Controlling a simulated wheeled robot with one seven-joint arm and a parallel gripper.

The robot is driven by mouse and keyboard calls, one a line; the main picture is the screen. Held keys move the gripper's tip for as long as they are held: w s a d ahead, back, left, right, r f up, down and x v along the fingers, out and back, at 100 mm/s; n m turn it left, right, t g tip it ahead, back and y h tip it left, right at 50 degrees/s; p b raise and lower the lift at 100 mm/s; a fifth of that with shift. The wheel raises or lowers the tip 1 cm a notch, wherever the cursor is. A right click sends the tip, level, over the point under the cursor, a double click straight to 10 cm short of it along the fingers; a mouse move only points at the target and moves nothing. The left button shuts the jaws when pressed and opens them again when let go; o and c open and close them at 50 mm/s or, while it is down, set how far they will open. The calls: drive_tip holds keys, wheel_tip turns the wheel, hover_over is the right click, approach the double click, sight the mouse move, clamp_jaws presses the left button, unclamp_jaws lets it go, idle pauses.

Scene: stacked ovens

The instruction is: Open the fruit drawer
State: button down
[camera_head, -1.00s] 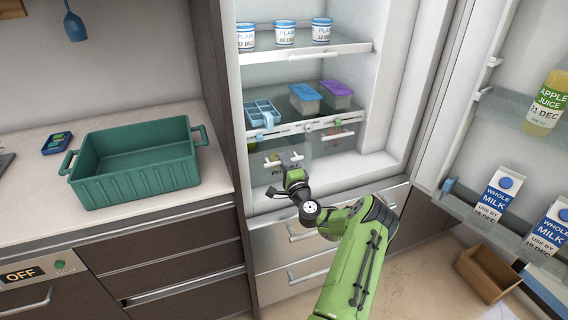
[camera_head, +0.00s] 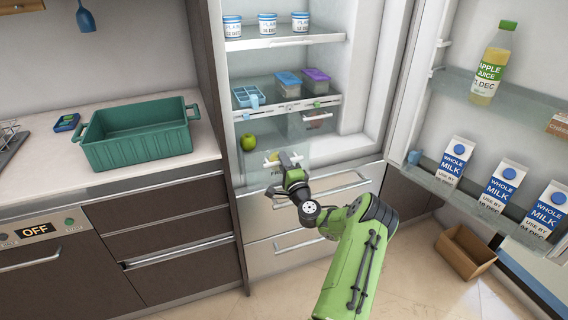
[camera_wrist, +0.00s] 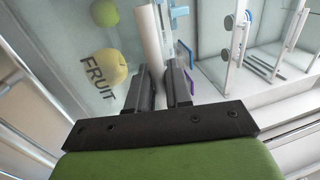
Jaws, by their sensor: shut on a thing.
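The fruit drawer (camera_head: 262,171) is a clear drawer low in the open fridge, with FRUIT lettering on its front (camera_wrist: 97,76) in the wrist view. It looks pulled out somewhat, though how far is hard to tell. A green apple (camera_head: 248,142) and a yellow fruit (camera_wrist: 108,66) show in it. My gripper (camera_head: 284,161) is at the drawer front, shut on the pale bar handle (camera_wrist: 150,38). In the wrist view its two dark fingers (camera_wrist: 161,78) stand on either side of the bar; the exact contact is partly hidden.
The fridge door (camera_head: 480,130) stands open at the right, with milk cartons and apple juice. Two steel drawers (camera_head: 270,255) lie below. A cardboard box (camera_head: 465,252) is on the floor at right. A green crate (camera_head: 138,140) sits on the left counter.

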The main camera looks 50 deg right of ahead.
drive_tip(key=c, duration=1.2)
unclamp_jaws()
drive_tip(key=v, duration=1.5)
drive_tip(key=shift+s+a+p, duration=0.2)
drive_tip(key=shift+s+p, duration=0.1)
